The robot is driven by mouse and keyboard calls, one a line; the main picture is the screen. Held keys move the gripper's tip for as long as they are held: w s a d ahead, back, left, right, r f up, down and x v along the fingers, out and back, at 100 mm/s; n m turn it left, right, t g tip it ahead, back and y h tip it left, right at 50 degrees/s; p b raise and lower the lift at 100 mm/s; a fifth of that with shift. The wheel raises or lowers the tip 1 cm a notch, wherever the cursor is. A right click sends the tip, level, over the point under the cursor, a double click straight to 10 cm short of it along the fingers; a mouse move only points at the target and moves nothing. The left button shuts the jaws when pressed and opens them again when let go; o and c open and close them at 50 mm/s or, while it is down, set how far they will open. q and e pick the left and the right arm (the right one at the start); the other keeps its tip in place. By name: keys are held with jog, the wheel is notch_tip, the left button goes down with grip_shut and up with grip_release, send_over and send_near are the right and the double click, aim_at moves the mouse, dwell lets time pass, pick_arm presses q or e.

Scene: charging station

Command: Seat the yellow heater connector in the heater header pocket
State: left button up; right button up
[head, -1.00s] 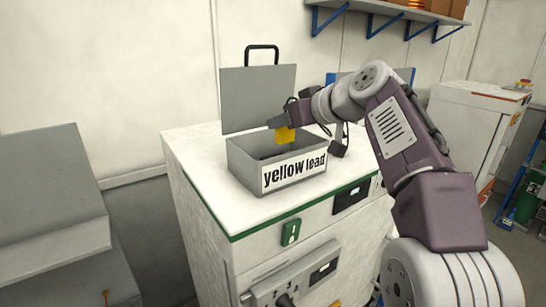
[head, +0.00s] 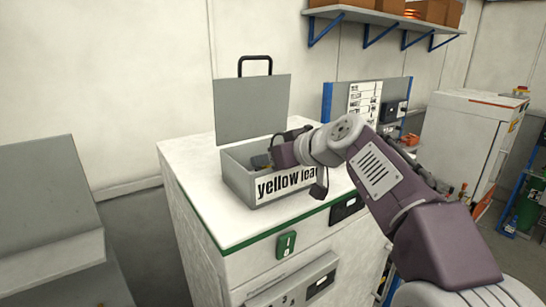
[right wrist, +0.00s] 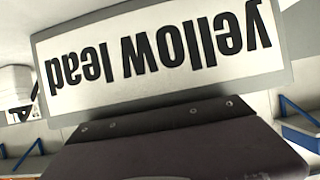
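The open grey metal box (head: 238,184) with a white "yellow lead" label stands on the white cabinet top, its lid raised behind it. My right gripper (head: 262,161) reaches down into the box opening from the right. Its fingertips are small and partly hidden, so I cannot tell whether they are open or shut. The yellow connector is not clearly visible now. In the right wrist view the box label (right wrist: 160,50) appears upside down and close, above my gripper body; no fingertips show there. The heater header pocket is not identifiable. My left gripper is out of view.
The white cabinet top (head: 207,212) is clear in front of the box. A dark cable end (head: 319,191) hangs at the box's right side. A grey panel with labels (head: 368,100) stands behind. A grey sloped unit (head: 45,195) is at the left.

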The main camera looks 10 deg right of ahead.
jog(key=shift+s+a+r, duration=0.1)
jog(key=shift+s+r, duration=0.1)
jog(key=shift+s, duration=0.05)
jog(key=shift+s+r+b, duration=0.1)
jog(key=shift+s+b, duration=0.2)
jog(key=b+v, duration=0.1)
jog(key=v, duration=0.1)
jog(key=b+v, duration=0.1)
jog(key=v, duration=0.1)
jog(key=shift+w+d, duration=0.1)
jog(key=shift+d, duration=0.2)
jog(key=b+v, duration=0.1)
jog(key=v, duration=0.6)
jog(key=shift+a, duration=0.1)
